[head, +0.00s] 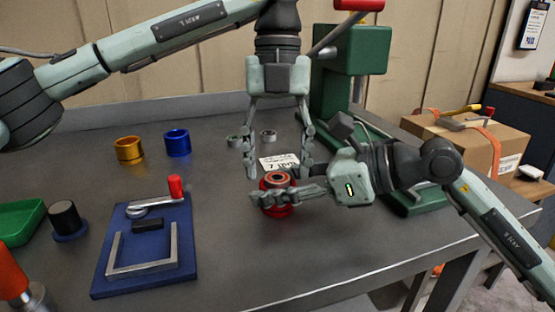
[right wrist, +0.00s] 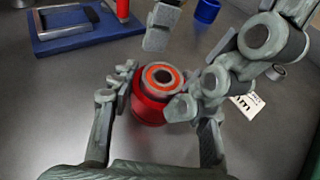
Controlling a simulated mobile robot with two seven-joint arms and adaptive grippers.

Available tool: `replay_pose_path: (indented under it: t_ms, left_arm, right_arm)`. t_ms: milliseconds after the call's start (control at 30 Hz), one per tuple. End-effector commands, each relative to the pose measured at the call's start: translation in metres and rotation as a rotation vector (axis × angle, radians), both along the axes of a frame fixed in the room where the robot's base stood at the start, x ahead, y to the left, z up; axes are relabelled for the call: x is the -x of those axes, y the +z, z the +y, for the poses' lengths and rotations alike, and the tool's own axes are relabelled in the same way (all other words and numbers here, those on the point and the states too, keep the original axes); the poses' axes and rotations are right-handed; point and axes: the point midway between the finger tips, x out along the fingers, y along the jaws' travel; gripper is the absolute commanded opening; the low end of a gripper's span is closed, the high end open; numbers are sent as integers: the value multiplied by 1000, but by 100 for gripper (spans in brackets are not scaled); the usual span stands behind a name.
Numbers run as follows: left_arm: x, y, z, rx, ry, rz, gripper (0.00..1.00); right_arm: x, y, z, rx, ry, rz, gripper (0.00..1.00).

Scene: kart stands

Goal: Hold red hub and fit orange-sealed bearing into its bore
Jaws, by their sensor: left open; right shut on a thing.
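The red hub (head: 278,211) stands upright near the middle of the table, and it also shows in the right wrist view (right wrist: 148,112). My right gripper (right wrist: 152,95) is shut on the hub from its sides. The orange-sealed bearing (right wrist: 162,77) is at the hub's top, with its orange ring and dark centre facing up; it also shows in the head view (head: 278,178). I cannot tell how deep it sits in the bore. My left gripper (head: 279,170) points down over the hub, its fingers spread wide on either side, clear of the bearing.
Two grey rings (head: 268,136) and a white label card (head: 279,162) lie behind the hub. A green press (head: 350,60) stands behind right. Gold (head: 129,149) and blue (head: 177,143) hubs, a blue fixture board (head: 150,245) and a green tray (head: 20,222) are left.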

Motion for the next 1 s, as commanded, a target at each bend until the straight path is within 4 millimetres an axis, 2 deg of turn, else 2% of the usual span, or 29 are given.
replay_pose_path:
  t_ms: [167,267,700,833,1000]
  left_arm:
    - [0,2,0,0,0,0,57]
    - [-2,12,-1,1,0,-2,57]
    - [-16,98,0,-1,3,-5,57]
    - [-18,112,0,-1,1,-2,57]
    - [-19,119,0,0,0,0,57]
  right_arm:
    - [0,-1,0,1,0,0,5]
    - [0,-1,0,1,0,0,5]
    - [0,-1,0,2,0,1,5]
    - [0,-1,0,2,0,1,5]
    - [0,-1,0,2,0,1,5]
